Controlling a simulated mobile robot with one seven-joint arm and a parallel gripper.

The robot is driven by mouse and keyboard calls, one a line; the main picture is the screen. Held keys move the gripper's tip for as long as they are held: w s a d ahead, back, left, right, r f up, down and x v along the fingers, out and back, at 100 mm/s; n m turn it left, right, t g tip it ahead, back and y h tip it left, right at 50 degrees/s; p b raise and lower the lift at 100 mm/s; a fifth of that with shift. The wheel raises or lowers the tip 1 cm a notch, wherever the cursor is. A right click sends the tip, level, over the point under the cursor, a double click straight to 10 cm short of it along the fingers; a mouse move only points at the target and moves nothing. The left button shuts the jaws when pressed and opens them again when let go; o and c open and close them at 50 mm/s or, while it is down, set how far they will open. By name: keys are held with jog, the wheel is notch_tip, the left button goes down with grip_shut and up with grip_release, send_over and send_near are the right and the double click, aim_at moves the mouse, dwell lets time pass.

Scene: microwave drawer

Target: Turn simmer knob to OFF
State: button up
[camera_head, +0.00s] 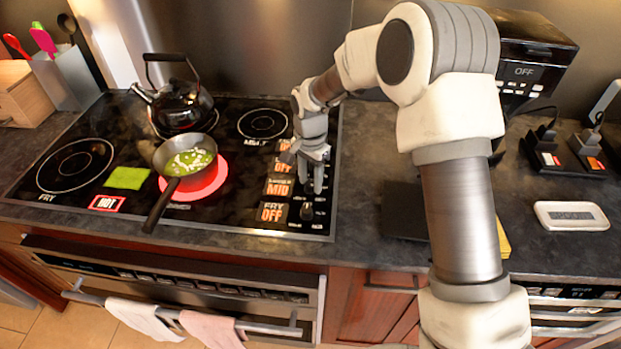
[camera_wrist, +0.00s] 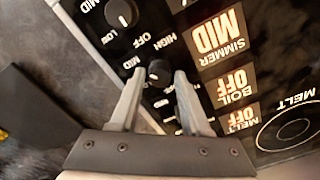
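The simmer knob (camera_wrist: 158,70) is a small black knob. In the wrist view it lies between my fingertips, with a small gap seeming to show on each side; contact is not clear. My gripper (camera_wrist: 159,78) is open and points down at the control panel. In the head view my gripper (camera_head: 311,182) is over the panel at the stove's right edge and mostly hides this knob. The simmer label (camera_head: 279,187) reads MID, as does the same label in the wrist view (camera_wrist: 217,32). I cannot read the knob's pointer.
The fry knob (camera_head: 307,211) is just in front, beside a label reading FRY OFF (camera_head: 271,212). Boil and melt labels read OFF. A pan (camera_head: 166,160) with green food sits on a glowing red burner (camera_head: 212,185). A black kettle (camera_head: 183,105) stands behind it.

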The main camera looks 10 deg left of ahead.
grip_shut()
